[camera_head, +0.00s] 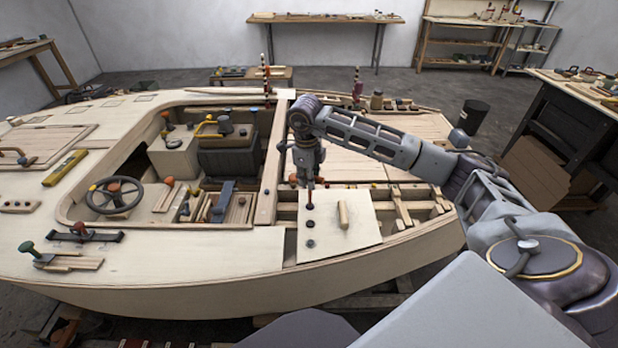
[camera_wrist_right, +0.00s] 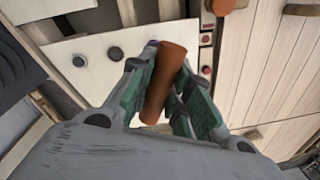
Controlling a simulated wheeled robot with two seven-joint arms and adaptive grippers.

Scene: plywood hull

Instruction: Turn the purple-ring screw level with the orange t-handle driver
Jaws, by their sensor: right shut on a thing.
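My right gripper (camera_head: 309,180) points down over a pale panel (camera_head: 345,240) on the boat's deck. In the right wrist view the right gripper (camera_wrist_right: 168,100) is shut on the orange handle (camera_wrist_right: 166,82) of the t-handle driver, which lies tilted between the green-padded fingers. A bit of purple ring (camera_wrist_right: 151,44) shows just behind the handle. Two dark screw heads, a nearer one (camera_wrist_right: 115,53) and a farther one (camera_wrist_right: 78,60), sit in the same panel. My left gripper is not in view.
A wooden peg (camera_head: 343,215) stands on the panel beside the gripper. Open deck framing (camera_head: 410,205) lies to the right. The cockpit with a steering wheel (camera_head: 114,195) is to the left. Bare deck (camera_head: 200,255) lies at the front left.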

